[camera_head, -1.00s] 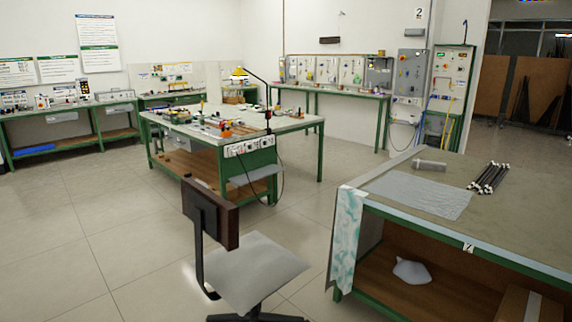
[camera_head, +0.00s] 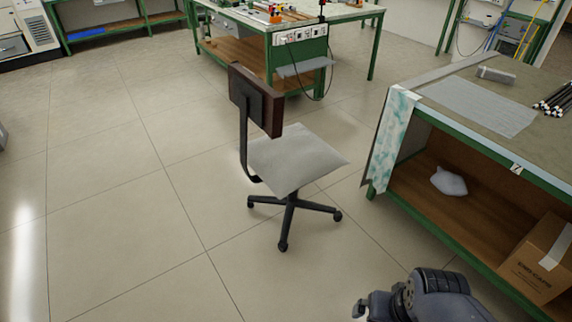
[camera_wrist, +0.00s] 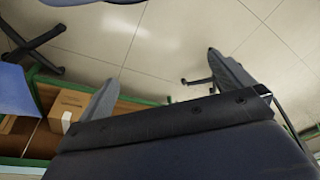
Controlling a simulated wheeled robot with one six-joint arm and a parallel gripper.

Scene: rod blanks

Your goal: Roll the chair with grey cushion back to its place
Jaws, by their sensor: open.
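The chair with a grey cushion (camera_head: 292,158) stands upright on the floor in the head view, left of the front workbench. Its dark brown backrest (camera_head: 256,100) faces the left side, and its black wheeled base shows below the seat. In the head view part of my arm shows at the bottom right, apart from the chair. Dark chair legs show at the top left and right of centre in the wrist view; I cannot tell which chair each belongs to.
The front workbench (camera_head: 545,180) with a cardboard box (camera_head: 540,262) on its lower shelf borders the right. A green-framed table (camera_head: 300,52) stands behind the chair. The tiled floor left and in front of the chair is clear. A blue shape (camera_wrist: 12,92) is at the wrist view's left edge.

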